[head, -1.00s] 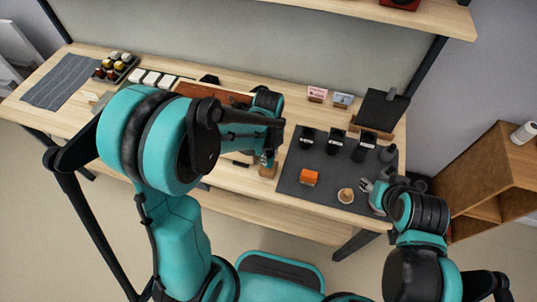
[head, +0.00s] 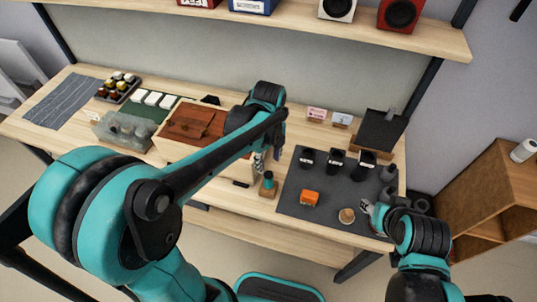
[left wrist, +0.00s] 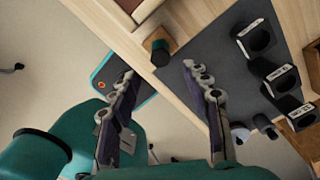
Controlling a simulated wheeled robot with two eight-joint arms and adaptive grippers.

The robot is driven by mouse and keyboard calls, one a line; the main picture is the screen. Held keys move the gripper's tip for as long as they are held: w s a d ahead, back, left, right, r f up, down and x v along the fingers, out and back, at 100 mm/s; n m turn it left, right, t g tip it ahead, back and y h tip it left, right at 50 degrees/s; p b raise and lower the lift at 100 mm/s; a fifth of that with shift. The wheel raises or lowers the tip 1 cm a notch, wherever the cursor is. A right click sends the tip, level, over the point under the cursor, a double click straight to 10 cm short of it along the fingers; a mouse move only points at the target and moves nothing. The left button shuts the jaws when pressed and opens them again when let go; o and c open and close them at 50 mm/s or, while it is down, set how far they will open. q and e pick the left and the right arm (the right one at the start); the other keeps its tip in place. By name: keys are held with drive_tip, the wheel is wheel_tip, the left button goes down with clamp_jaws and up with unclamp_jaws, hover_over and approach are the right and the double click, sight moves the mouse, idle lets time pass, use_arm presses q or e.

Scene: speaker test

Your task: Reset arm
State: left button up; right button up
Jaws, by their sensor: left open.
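My left gripper (head: 260,160) hangs over the table, just behind a small wooden block (head: 268,191) with a dark green-topped piece standing in it. In the left wrist view, my left gripper (left wrist: 158,72) has its two fingers spread apart with nothing between them. The block (left wrist: 153,38) and its green top (left wrist: 161,52) lie beyond the fingertips there, apart from them. My right gripper (head: 368,210) is low at the right end of the dark mat (head: 330,218), close to a small round light-brown piece (head: 346,215); its jaw opening is too small to tell.
An orange box (head: 309,198) and several black holders (head: 337,160) occupy the mat. A brown case (head: 195,122), clear bin (head: 123,132) and grey cloth (head: 64,101) are left. Above is a shelf (head: 300,26) with speakers (head: 401,13). A wooden cabinet (head: 485,190) stands right.

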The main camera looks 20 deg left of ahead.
use_arm(q)
drive_tip(key=s+a+r+n+t, duration=0.2)
drive_tip(key=s+n, duration=0.3)
drive_tip(key=n, duration=0.7)
drive_tip(key=s+a+r+n+t+b, duration=0.1)
drive_tip(key=s+n+t, duration=0.4)
drive_tip(key=n, duration=0.7)
drive_tip(key=shift+s+a+r, duration=0.15)
drive_tip(key=shift+a+r, duration=0.35)
drive_tip(key=shift+a, duration=0.35)
